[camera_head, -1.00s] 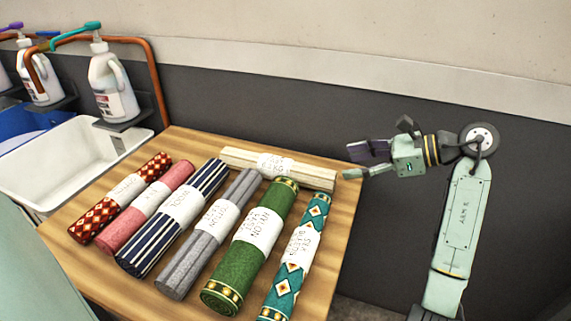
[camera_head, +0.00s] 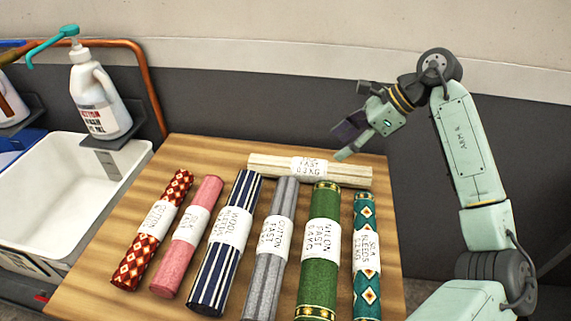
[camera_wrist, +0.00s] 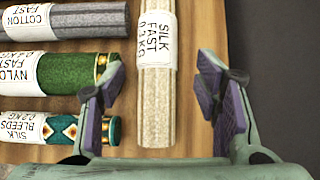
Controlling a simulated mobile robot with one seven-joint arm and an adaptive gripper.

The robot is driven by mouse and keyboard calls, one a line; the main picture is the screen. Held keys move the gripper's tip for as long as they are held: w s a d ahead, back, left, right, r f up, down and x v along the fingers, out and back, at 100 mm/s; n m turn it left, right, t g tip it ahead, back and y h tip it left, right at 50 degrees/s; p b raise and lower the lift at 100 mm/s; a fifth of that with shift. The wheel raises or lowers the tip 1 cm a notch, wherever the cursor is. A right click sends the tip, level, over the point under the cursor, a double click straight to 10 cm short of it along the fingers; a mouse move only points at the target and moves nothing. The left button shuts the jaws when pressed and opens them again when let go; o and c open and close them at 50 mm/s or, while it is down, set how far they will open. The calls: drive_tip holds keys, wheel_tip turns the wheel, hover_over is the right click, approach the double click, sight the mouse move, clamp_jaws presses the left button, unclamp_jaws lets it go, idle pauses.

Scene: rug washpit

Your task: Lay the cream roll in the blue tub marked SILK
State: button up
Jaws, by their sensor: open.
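The cream roll (camera_head: 345,174) lies crosswise along the back of the wooden table, with a white label round its middle. In the wrist view the cream roll (camera_wrist: 155,112) runs lengthwise between my fingers, and its label reads SILK FAST 0.3 KG. My gripper (camera_head: 347,142) is open and empty, above the roll's right half and pointing down at it. Its two purple-padded fingers (camera_wrist: 160,85) stand apart on either side of the roll, not touching it. Part of a blue tub (camera_head: 14,142) shows at the left edge; no SILK marking on it is readable.
Several other labelled rolls lie side by side in front: red patterned (camera_head: 137,258), pink (camera_head: 174,268), striped (camera_head: 212,277), grey (camera_head: 264,285), green (camera_head: 318,275) and teal (camera_head: 366,283). A white tub (camera_head: 115,168) stands left of the table (camera_head: 90,290), beneath a soap bottle (camera_head: 97,95) and copper pipe.

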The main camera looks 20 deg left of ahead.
sight(316, 164)
drive_tip(key=p+x, duration=0.1)
drive_tip(key=x, duration=0.4)
drive_tip(key=shift+f, duration=0.2)
drive_tip(key=p+x, duration=0.1)
drive_tip(key=x, duration=0.2)
drive_tip(key=p+x, duration=0.1)
drive_tip(key=x, duration=0.1)
drive_tip(key=shift+s+r+p, duration=0.1)
drive_tip(key=shift+s+p, duration=0.2)
drive_tip(key=shift+p, duration=0.05)
drive_tip(key=shift+a+f, duration=0.15)
drive_tip(key=shift+f, duration=0.2)
drive_tip(key=shift+c, duration=0.2)
drive_tip(key=c, duration=1.3)
